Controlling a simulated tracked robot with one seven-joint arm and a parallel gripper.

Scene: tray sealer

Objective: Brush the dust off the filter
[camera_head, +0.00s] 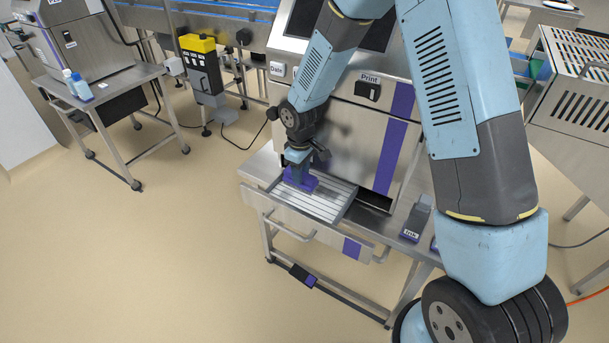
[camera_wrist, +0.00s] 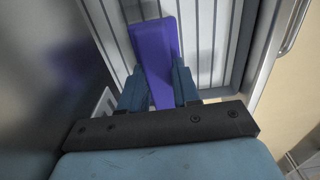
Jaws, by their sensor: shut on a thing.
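The filter (camera_head: 325,206) is a pale slatted panel in a grey frame, lying in the pulled-out drawer at the front of the steel machine. Its slats also show in the wrist view (camera_wrist: 212,45). My gripper (camera_head: 298,172) is over the filter's left part, pointing down. It is shut on a purple brush (camera_wrist: 156,50), which sits between the two fingers. The brush also shows in the head view (camera_head: 301,181), low over the slats. I cannot tell whether its underside touches them. Any dust on the slats is too faint to make out.
The steel machine (camera_head: 350,125) with a purple stripe and a "Print" switch (camera_head: 367,90) stands right behind the filter. An ink cartridge (camera_head: 415,220) lies on the bench to the right. A drawer handle (camera_head: 288,228) juts out in front.

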